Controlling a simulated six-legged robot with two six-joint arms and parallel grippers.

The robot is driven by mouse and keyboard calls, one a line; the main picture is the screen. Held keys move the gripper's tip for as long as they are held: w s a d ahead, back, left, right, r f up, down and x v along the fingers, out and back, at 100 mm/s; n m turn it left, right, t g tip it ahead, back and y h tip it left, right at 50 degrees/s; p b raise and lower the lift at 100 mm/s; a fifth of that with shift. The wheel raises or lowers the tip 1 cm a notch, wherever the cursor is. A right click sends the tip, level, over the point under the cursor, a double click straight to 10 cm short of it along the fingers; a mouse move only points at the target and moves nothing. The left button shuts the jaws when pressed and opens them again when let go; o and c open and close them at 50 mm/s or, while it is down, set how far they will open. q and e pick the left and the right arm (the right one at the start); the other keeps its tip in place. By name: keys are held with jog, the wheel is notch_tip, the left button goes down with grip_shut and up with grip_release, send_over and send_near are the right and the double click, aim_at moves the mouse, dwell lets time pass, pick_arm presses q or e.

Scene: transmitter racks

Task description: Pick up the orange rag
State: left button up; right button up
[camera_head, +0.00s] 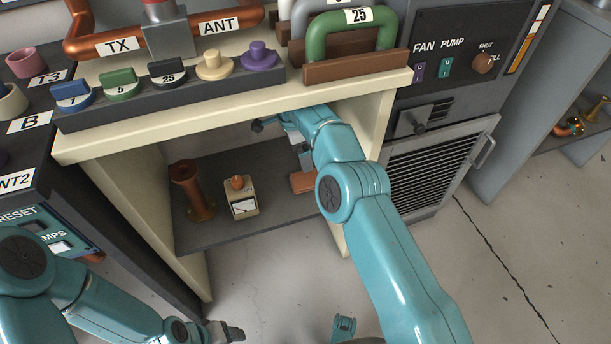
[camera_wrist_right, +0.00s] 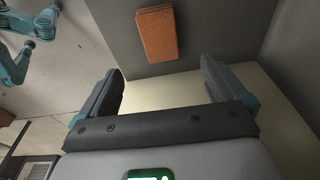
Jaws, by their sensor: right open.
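The orange rag (camera_wrist_right: 157,35) is a folded rectangle lying on the grey shelf (camera_wrist_right: 215,30). In the head view the rag (camera_head: 302,182) shows at the shelf's right side, partly covered by my right arm. My right gripper (camera_wrist_right: 162,90) is open, with nothing between its fingers. The rag is beyond the fingertips and apart from them. In the head view my right arm reaches under the cream counter, and its gripper is mostly hidden. My left gripper (camera_head: 230,332) is low in the head view, away from the rag; its opening cannot be made out.
A copper-coloured flanged tube (camera_head: 190,190) and a small cream meter box with an orange knob (camera_head: 241,197) stand on the shelf, left of the rag. The cream counter (camera_head: 240,103) overhangs it. A grilled cabinet (camera_head: 430,170) stands right. Open floor lies in front.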

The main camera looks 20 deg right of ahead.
jog(key=b, duration=0.3)
send_over(307, 177)
jog(key=a, duration=0.1)
notch_tip(307, 177, down, 6)
jog(key=shift+s+r, duration=0.1)
jog(key=f, duration=0.2)
jog(key=f+b, duration=0.1)
jog(key=f, duration=0.1)
jog(key=d+f, duration=0.1)
jog(key=f, duration=0.1)
jog(key=shift+f+b, duration=0.15)
jog(key=shift+b, duration=0.25)
jog(key=c, duration=1.1)
